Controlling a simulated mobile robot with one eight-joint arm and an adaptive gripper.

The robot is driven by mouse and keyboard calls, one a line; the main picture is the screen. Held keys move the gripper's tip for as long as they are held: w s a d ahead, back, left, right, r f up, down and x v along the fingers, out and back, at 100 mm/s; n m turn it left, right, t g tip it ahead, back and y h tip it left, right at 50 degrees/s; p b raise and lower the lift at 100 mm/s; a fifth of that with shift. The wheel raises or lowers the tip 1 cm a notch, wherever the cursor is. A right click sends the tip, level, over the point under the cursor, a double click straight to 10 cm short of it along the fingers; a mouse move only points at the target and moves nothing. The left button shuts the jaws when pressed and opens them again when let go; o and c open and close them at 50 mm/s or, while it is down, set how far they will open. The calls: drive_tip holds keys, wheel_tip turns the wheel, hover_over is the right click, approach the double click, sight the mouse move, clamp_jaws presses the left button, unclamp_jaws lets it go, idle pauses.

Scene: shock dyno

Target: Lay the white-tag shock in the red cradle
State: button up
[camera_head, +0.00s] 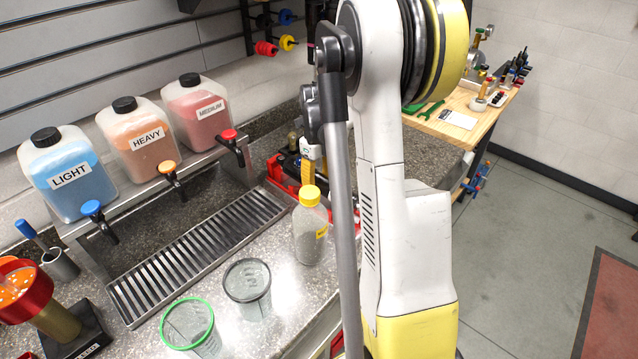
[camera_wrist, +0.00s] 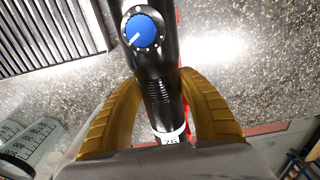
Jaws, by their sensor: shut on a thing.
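In the wrist view the shock (camera_wrist: 158,70) is a black cylinder with a blue knob (camera_wrist: 141,31) and a white band (camera_wrist: 171,136) with dark print. My gripper (camera_wrist: 160,85) is shut on its body, one yellow finger on each side. Thin red edges show beside and behind the shock; I cannot tell whether it touches them. In the head view red parts of what looks like the cradle (camera_head: 280,174) show on the counter, right of the drain grate. My arm hides much of the cradle and most of my gripper there.
A clear bottle with a yellow cap (camera_head: 311,235) stands close in front of the red parts. Two measuring cups (camera_head: 247,285) stand nearer the front. The drain grate (camera_head: 195,255) and the LIGHT, HEAVY and MEDIUM jugs (camera_head: 140,145) are to the left. A wooden bench (camera_head: 455,120) is at right.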

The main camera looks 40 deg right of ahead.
sight(318, 175)
drive_tip(key=shift+f, duration=0.15)
idle(0.3)
drive_tip(key=shift+f+b, duration=0.45)
drive_tip(key=shift+b, duration=0.1)
drive_tip(key=shift+f, duration=0.15)
idle(0.3)
drive_tip(key=shift+f+b, duration=0.3)
drive_tip(key=shift+b, duration=0.2)
idle(0.4)
drive_tip(key=o, duration=1.5)
wheel_tip(318, 175, up, 12)
drive_tip(key=shift+w+r, duration=0.1)
drive_tip(key=shift+w, duration=0.05)
